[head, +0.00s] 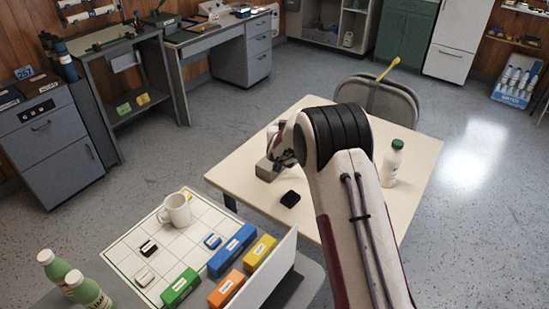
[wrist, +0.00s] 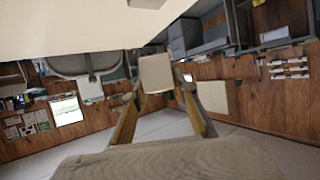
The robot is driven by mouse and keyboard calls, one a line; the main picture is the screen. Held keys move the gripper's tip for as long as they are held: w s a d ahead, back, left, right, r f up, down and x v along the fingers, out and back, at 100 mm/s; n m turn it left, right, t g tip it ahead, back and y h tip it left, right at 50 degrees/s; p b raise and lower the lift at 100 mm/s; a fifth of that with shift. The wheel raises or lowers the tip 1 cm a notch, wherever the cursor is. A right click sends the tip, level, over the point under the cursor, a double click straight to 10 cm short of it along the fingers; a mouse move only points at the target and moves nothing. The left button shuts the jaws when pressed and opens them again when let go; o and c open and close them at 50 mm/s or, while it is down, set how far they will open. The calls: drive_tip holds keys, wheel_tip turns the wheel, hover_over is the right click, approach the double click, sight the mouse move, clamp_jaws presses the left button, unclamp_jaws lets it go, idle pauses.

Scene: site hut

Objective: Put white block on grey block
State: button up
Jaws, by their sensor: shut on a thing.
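The white block (wrist: 156,73) is between my gripper's two fingers (wrist: 157,85) in the wrist view and looks pale beige there. My gripper (head: 282,150) is shut on it. In the head view my arm hides most of the gripper, and I cannot make out the white block clearly. The grey block (head: 267,169) stands on the cream table (head: 240,160), just below and beside my gripper. A grey-beige edge at the top of the wrist view may be this block. I cannot tell whether the two blocks touch.
A small black block (head: 290,199) lies on the table in front of the grey block. A white bottle with a green cap (head: 392,163) stands right of my arm. A grey chair (head: 388,103) is behind the table. A gridded board (head: 130,240) with a mug (head: 176,209) and coloured blocks is nearer.

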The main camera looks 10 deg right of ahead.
drive_tip(key=a+y, duration=0.1)
drive_tip(key=a+n, duration=0.1)
drive_tip(key=a, duration=0.1)
drive_tip(key=w+a+n+y, duration=0.1)
drive_tip(key=a, duration=0.1)
drive_tip(key=shift+f+y, duration=0.3)
drive_tip(key=shift+f, duration=0.1)
drive_tip(key=shift+s+f, duration=0.1)
hover_over(270, 161)
drive_tip(key=shift+a+f, duration=0.1)
drive_tip(key=shift+f, duration=2.9)
drive_tip(key=shift+f, duration=0.1)
drive_tip(key=shift+f, duration=1.8)
drive_tip(key=shift+f, duration=0.1)
